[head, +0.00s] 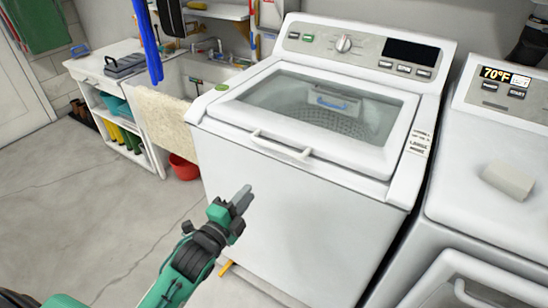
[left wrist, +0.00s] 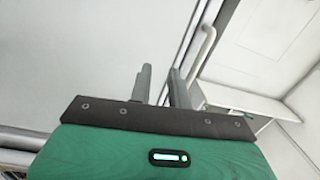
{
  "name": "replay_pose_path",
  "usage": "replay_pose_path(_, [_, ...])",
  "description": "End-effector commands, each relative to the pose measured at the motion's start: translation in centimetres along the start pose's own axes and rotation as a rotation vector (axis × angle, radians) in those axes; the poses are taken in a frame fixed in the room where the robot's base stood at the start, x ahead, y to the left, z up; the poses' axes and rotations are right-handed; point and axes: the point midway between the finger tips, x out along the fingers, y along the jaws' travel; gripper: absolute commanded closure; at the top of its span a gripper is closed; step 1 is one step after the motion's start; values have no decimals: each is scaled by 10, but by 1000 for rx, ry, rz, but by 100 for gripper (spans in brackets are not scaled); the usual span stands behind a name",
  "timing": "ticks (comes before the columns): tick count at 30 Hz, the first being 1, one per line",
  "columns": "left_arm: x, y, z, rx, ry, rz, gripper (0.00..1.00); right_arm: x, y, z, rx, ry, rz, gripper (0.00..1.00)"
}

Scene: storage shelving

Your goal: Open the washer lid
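The white top-loading washer (head: 280,215) stands in the middle of the head view. Its lid (head: 375,155) is down, with a white frame and a large glass window showing the drum. A white bar handle (head: 280,147) runs along the lid's front edge; a white handle bar (left wrist: 205,45) also shows in the left wrist view, right of the fingers. My left gripper (head: 242,198) is in front of the washer, below and left of the handle, apart from it. In the left wrist view its fingers (left wrist: 160,85) stand a narrow gap apart with nothing between them. My right gripper is not in view.
A second white machine (head: 470,200) with a lit display stands close on the right, a pale block (head: 509,181) on top. Left are a sink with a hanging towel (head: 163,125), a red bucket (head: 184,168) and a shelf unit (head: 125,135). The floor (head: 80,200) at left is clear.

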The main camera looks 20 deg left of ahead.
Motion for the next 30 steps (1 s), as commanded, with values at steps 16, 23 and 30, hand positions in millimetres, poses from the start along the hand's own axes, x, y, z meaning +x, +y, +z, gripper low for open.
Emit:
replay_pose_path(16, [10,-67,-23,127,44,-136,81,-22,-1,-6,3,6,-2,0])
replay_pose_path(23, [46,-71,-25,125,44,-135,81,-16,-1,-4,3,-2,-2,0])
replay_pose_path(30, [86,-75,-27,125,43,-133,81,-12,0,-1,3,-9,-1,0])
